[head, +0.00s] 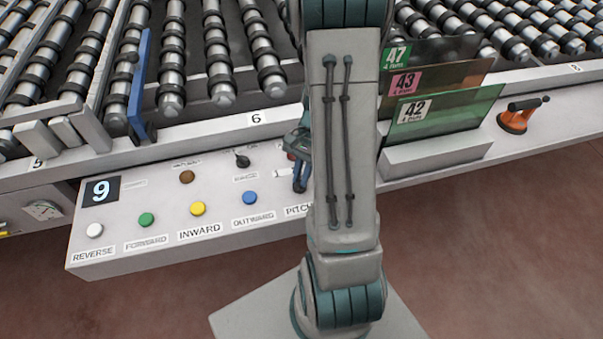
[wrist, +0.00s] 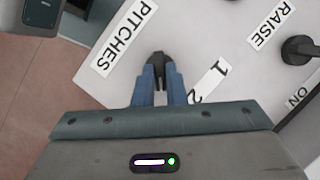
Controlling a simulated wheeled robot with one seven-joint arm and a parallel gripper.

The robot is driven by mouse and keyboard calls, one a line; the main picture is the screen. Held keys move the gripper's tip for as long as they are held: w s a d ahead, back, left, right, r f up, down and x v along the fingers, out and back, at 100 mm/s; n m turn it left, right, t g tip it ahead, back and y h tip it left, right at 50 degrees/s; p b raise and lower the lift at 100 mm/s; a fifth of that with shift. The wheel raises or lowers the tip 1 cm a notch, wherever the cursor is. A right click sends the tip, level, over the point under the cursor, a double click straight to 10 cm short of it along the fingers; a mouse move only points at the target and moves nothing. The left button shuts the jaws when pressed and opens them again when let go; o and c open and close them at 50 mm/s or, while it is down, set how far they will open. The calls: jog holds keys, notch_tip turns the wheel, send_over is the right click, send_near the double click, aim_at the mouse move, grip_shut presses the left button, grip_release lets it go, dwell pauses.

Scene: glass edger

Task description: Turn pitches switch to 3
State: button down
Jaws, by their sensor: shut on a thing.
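The control panel (head: 120,240) has a PITCHES label (head: 298,210), which also shows in the wrist view (wrist: 125,38). My gripper (head: 299,186) is at the panel above this label, partly behind my arm. In the wrist view my gripper's blue fingers (wrist: 160,72) are closed together on the dark pitches switch (wrist: 157,58), beside the label. The fingers and switch run together there, so its pointing direction is unclear. A white scale strip with 1 and 2 (wrist: 211,79) shows right of the fingers. The 3 is hidden.
A black RAISE switch (wrist: 298,50) stands close by on the right in the wrist view. White, green, yellow and blue buttons (head: 198,209) line the panel, with a display reading 9 (head: 100,190). Glass panes (head: 445,117) stand in a rack right of my arm. Rollers (head: 170,60) lie behind.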

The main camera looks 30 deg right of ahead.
jog(key=c, duration=1.5)
grip_release()
jog(key=v, duration=1.4)
notch_tip(320, 180, up, 4)
jog(key=n+t+h, duration=0.2)
jog(key=n, duration=0.4)
send_over(289, 194)
jog(key=s+a+n+t, duration=0.1)
jog(key=s+a+n, duration=0.1)
jog(key=s+a+r+n+t+h, duration=0.1)
jog(key=s+a+n, duration=0.1)
jog(key=s+a+r+n+t+h, duration=0.1)
jog(key=a+n, duration=0.1)
jog(key=shift+s+a, duration=0.35)
jog(key=shift+s, duration=0.05)
